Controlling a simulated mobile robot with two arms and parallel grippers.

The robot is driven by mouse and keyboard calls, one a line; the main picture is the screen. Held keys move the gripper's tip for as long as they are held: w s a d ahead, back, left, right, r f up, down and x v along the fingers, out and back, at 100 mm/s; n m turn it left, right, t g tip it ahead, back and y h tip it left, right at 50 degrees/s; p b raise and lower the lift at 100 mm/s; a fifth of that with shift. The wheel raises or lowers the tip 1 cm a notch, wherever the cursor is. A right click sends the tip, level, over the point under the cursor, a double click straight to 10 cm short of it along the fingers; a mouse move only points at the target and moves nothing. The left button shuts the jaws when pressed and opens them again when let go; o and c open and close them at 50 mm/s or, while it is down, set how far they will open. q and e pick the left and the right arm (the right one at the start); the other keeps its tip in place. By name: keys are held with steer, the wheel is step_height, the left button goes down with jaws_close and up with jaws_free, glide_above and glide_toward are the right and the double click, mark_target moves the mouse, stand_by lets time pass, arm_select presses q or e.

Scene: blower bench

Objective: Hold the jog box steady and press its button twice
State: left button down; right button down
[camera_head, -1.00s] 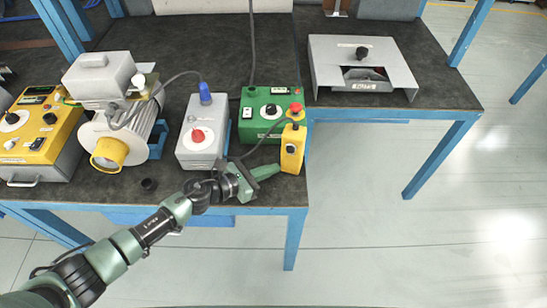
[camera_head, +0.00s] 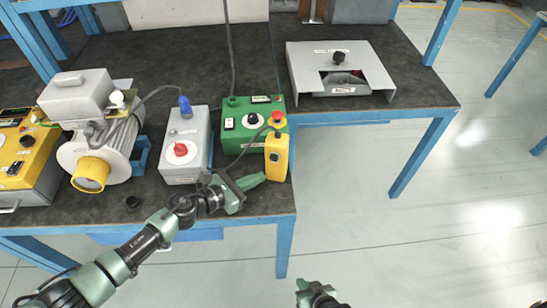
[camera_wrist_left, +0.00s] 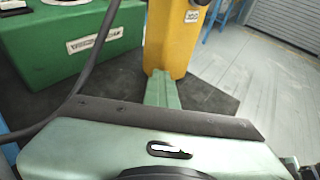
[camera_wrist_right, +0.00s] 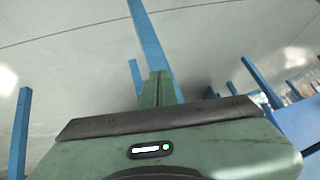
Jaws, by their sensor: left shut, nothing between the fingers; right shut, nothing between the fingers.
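The yellow jog box (camera_head: 276,157) stands upright near the front right corner of the main bench.
A green control box (camera_head: 240,135) stands behind the jog box, with a cable between them. A grey box with a red knob (camera_head: 187,165) stands to the left. A grey metal cover (camera_head: 310,60) sits on the side bench. Open floor lies to the right.

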mark_target(274, 157)
steer(key=w+a+r+m+t+y, duration=0.1)
steer(key=w+a+r+t, duration=0.1)
steer(key=r, duration=1)
steer(key=w+a+r+t+y, duration=0.2)
steer(key=w+a+r, duration=0.3)
steer(key=r, duration=0.6)
steer(key=w+a+r+m+t+y, duration=0.1)
steer(key=w+a+r+t, duration=0.2)
steer(key=r, duration=0.9)
steer(key=shift+w+a+r+m+y, duration=0.25)
steer(key=shift+w+r+m+y, duration=0.1)
steer(key=shift+w, duration=0.2)
steer(key=shift+w, duration=0.1)
steer(key=w+d, duration=0.2)
steer(key=w, duration=0.6)
steer(key=shift+w+d, duration=0.15)
steer(key=shift+d, duration=0.25)
steer(key=shift+w+d, duration=0.1)
steer(key=shift+w, duration=0.3)
